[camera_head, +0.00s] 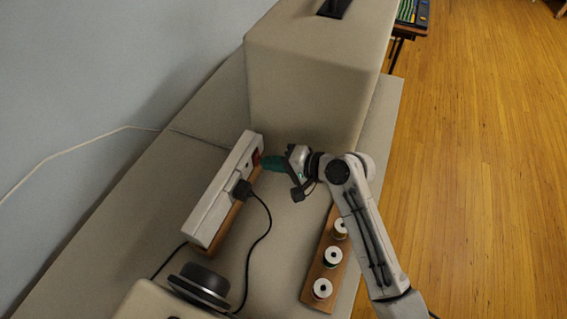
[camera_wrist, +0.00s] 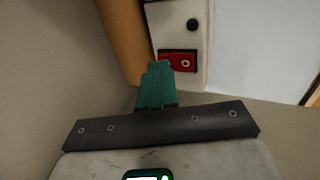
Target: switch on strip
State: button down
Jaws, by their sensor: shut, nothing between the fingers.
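The white power strip (camera_head: 224,190) stands on a wooden mount on the grey surface, with a black plug (camera_head: 242,188) in it. Its red switch (camera_head: 257,158) is at the far end; the switch also shows in the wrist view (camera_wrist: 184,63). My gripper (camera_head: 264,162) has teal fingers, shut with nothing between them. In the wrist view its fingertips (camera_wrist: 158,66) are at the left end of the red switch, touching or very close; I cannot tell which. The switch's on or off position is not clear.
A large beige box (camera_head: 315,80) stands just beyond the strip. A wooden rack (camera_head: 322,272) with white spools is under my arm. A black round device (camera_head: 203,283) is at the near end. Cables run from the strip.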

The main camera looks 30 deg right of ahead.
jog(key=shift+w+a+f, duration=0.1)
jog(key=shift+w, duration=0.05)
jog(key=shift+w+a+f+t+b, duration=0.15)
jog(key=shift+f+t+b, duration=0.25)
jog(key=shift+b, duration=0.6)
jog(key=shift+w+t+y+b, duration=0.1)
jog(key=shift+t+y+b, duration=0.25)
jog(key=shift+b, duration=0.2)
jog(key=shift+a+r+p, duration=0.1)
jog(key=shift+r+p, duration=0.15)
jog(key=shift+p, duration=0.1)
jog(key=shift+f, duration=0.1)
jog(key=shift+w+a, duration=0.1)
